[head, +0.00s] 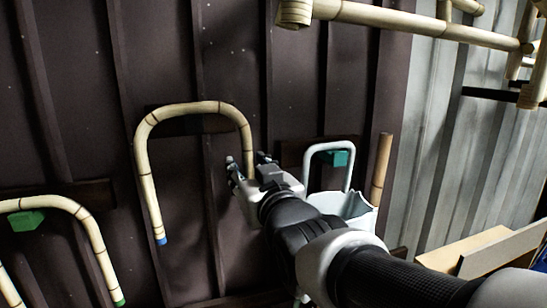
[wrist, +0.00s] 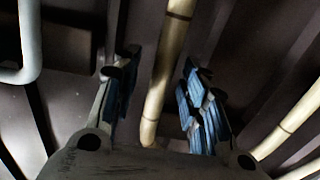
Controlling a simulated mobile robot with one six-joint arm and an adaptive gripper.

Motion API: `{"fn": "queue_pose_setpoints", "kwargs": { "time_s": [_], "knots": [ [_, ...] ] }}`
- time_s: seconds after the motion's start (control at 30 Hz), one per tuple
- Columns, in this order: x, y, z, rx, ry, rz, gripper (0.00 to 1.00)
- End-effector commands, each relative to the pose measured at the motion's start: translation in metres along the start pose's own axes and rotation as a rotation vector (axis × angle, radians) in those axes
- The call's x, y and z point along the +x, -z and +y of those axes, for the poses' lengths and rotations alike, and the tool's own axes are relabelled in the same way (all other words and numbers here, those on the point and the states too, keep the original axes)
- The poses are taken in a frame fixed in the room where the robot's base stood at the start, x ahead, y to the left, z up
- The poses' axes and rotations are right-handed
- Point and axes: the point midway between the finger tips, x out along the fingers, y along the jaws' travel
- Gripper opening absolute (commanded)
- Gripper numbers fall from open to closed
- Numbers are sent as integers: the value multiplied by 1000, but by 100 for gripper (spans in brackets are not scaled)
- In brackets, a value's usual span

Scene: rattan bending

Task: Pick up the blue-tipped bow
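The blue-tipped bow (head: 144,165) is a pale rattan arch with dark bands, hanging upside-down-U fashion on the dark wall. Its blue tip (head: 160,241) ends the left leg. My gripper (head: 248,166) is at the lower part of the right leg, hiding that leg's end in the head view. In the wrist view my gripper (wrist: 160,78) is open, with blue-padded fingers on either side of a rattan leg (wrist: 168,60). Gaps show between the leg and both fingers; no clear contact is visible.
A green-tipped bow (head: 85,222) hangs at the left, with a green block under its arch. A pale bluish-white bow (head: 348,170) and a white bin (head: 352,207) are just right of my gripper. A rattan frame (head: 420,25) juts out at upper right.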

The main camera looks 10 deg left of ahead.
Motion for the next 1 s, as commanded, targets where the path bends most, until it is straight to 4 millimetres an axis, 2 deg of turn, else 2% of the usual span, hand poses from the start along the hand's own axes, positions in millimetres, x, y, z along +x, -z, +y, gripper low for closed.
{"fn": "queue_pose_setpoints", "kwargs": {
  "time_s": [0.07,0.67,1.0],
  "knots": [
    [0,0,0,0,0,0,40],
    [0,0,0,0,0,0,1],
    [0,0,0,0,0,1,0]
  ]
}}
